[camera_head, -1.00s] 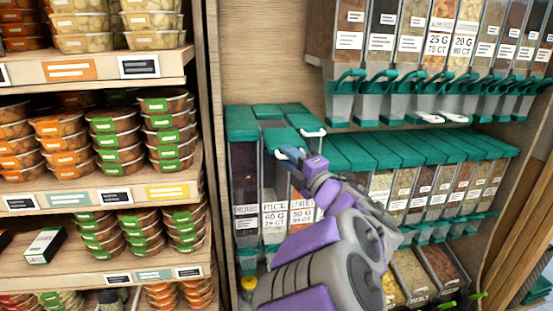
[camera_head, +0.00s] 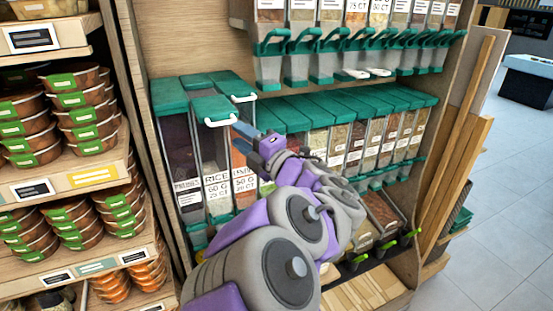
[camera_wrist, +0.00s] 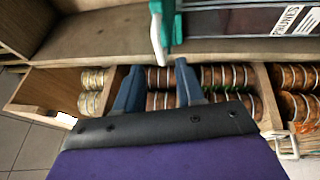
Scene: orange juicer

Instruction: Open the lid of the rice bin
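The rice bin (camera_head: 217,188) is a clear, tall bin with a white RICE label, second from the left in the row. Its green lid (camera_head: 213,107) has a white handle (camera_head: 221,122) along its front edge. The lid sits a bit forward of the neighbours, with a grey strip behind it; I cannot tell how far it is open. My gripper (camera_head: 246,146) is just right of the lid, apart from the handle. In the wrist view, its blue fingers (camera_wrist: 158,85) are spread with nothing between them, and a green lid with a white handle (camera_wrist: 158,38) is just beyond them.
The prunes bin (camera_head: 184,165) stands directly left of the rice bin. More green-lidded bins (camera_head: 375,110) run to the right. Upper dispensers (camera_head: 325,55) overhang at the back right. Shelves of food tubs (camera_head: 65,125) stand at left. Open floor (camera_head: 490,180) lies at right.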

